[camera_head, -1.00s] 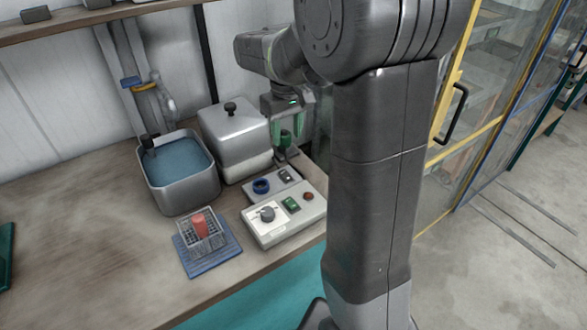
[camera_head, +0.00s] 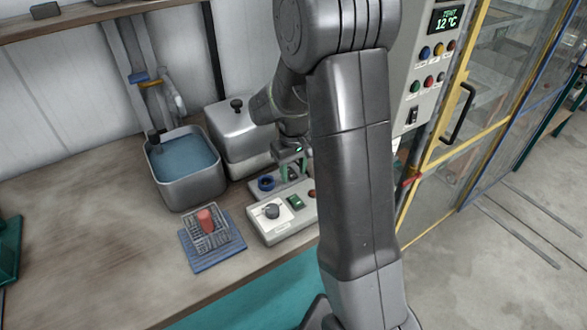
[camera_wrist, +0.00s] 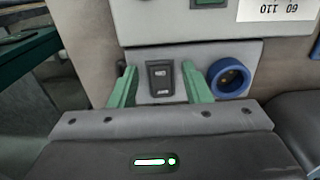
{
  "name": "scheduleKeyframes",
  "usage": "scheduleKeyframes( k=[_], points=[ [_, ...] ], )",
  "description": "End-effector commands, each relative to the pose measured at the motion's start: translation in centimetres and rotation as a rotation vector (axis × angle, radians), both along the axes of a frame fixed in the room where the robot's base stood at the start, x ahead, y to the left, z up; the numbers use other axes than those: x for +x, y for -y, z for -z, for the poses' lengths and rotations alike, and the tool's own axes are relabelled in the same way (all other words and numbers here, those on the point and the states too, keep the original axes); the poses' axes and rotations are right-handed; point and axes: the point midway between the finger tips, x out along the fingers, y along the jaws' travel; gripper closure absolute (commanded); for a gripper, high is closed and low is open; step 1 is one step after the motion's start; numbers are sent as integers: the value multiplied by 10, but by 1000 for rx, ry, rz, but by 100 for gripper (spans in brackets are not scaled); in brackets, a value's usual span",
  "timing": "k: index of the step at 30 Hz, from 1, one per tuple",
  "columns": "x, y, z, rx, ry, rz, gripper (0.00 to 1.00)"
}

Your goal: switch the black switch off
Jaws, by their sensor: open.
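The black switch (camera_wrist: 160,78) is a rocker on a small grey plate (camera_wrist: 240,57). In the wrist view it sits between the two green fingers of my gripper (camera_wrist: 161,82), which are spread apart with nothing held. I cannot tell whether the fingertips touch the plate. In the head view my gripper (camera_head: 290,176) is low over this plate, and the switch is hidden behind the fingers. I cannot tell the switch's position for sure.
A blue ring (camera_head: 266,183) is on the same plate, beside the switch. A control box (camera_head: 283,228) with a dial and buttons stands in front. A metal lidded box (camera_head: 236,132), a water basin (camera_head: 190,185) and a red item in a wire basket (camera_head: 207,234) are to the left.

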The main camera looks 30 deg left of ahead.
Motion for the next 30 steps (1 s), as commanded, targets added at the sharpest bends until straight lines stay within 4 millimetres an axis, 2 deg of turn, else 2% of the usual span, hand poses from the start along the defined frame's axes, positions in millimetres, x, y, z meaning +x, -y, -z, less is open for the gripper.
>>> scheduleKeyframes(
  k=[5, 9, 12, 19, 30],
  points=[
    [0, 0, 0, 0, 0, 0, 56],
    [0, 0, 0, 0, 0, 0, 84],
    [0, 0, 0, 0, 0, 0, 100],
    [1, -2, -4, -37, -20, -1, 100],
    [4, -8, -6, -230, -120, 0, 100]
  ],
)
